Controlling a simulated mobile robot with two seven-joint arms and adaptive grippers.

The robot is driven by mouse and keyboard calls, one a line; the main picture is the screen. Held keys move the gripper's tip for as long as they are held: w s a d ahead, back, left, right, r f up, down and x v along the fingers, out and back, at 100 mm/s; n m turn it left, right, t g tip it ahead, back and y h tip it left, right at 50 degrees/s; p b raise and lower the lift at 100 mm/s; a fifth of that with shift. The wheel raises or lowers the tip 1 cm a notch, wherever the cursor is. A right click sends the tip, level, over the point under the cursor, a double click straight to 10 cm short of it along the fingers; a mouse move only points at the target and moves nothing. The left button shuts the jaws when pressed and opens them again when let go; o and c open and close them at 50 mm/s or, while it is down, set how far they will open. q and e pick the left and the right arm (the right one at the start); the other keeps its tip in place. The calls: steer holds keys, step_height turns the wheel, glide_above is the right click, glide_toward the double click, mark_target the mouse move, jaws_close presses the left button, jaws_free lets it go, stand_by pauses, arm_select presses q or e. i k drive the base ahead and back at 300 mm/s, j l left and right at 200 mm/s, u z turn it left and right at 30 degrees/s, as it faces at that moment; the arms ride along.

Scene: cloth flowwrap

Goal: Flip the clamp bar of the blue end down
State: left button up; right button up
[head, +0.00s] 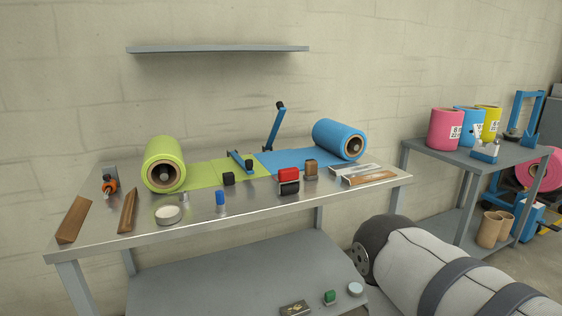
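A raised clamp bar (274,127), blue with a black knob at its top, stands tilted up at the back of the table, beside the blue film end (290,160). The blue film runs from the blue roll (339,139) to the left and meets the green film (215,173), which comes from the green roll (165,165). A second clamp bar (240,161), also blue with a black knob, lies low across the green film near the seam. Neither gripper is in view. A pale arm link of mine fills the lower right.
A wall shelf (218,48) hangs above. A side table (470,161) holds coloured rolls.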

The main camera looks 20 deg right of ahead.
mark_target(280, 107)
steer(key=l+u, duration=0.5)
steer(key=l, duration=1.4)
